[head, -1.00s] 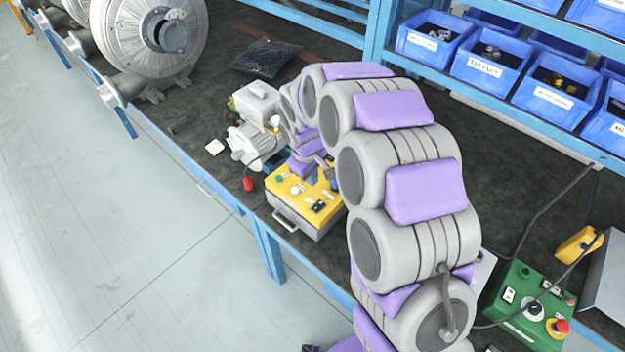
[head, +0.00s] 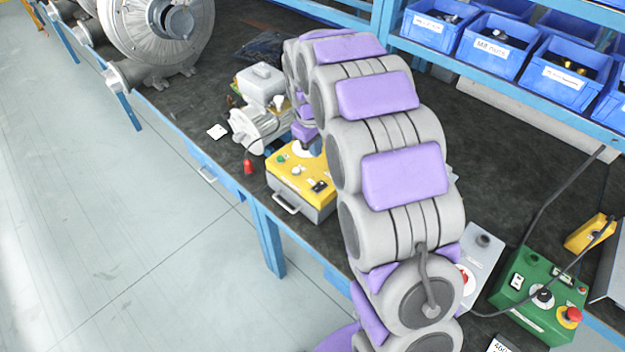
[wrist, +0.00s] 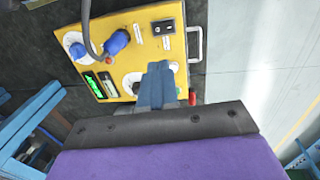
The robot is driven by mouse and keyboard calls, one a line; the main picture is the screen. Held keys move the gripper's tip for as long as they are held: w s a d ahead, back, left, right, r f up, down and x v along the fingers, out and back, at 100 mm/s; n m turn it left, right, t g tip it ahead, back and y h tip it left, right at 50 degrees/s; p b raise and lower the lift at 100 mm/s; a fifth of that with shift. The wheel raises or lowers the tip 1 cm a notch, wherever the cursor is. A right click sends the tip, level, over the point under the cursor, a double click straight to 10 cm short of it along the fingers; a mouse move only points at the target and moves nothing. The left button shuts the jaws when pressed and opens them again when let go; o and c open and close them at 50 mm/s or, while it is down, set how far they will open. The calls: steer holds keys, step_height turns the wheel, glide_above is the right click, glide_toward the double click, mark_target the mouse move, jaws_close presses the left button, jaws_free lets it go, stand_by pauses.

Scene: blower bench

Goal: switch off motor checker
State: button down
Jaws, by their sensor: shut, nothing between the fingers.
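A yellow-topped box (head: 293,180) with a front handle sits near the bench's front edge; I take it to be the motor checker. The wrist view shows its yellow panel (wrist: 118,60) close up, with a black rocker switch (wrist: 163,27), blue plugs (wrist: 116,42) and a green-lit display (wrist: 93,84). I cannot read the rocker's position. My gripper (wrist: 160,68) is shut and empty over the panel, with its tips below the rocker in the picture and apart from it. It partly covers a white round plate (wrist: 134,80). In the head view my arm hides the box's right side.
A grey motor (head: 255,125) stands behind the box, with a red plug (head: 248,167) nearby. A green control box (head: 541,290) with a red button and a yellow box (head: 588,233) are at right. Blue bins (head: 497,50) line the shelf behind. The floor at left is clear.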

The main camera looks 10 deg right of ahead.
steer(key=shift+d, duration=0.2)
steer(key=shift+f, duration=0.1)
steer(key=b, duration=0.4)
glide_toward(320, 183)
steer(key=f, duration=0.4)
steer(key=d+f, duration=0.1)
steer(key=f, duration=0.2)
steer(key=shift+w, duration=0.4)
steer(key=shift+p, duration=0.65)
steer(key=shift+s+f, duration=0.15)
steer(key=shift+f, duration=0.05)
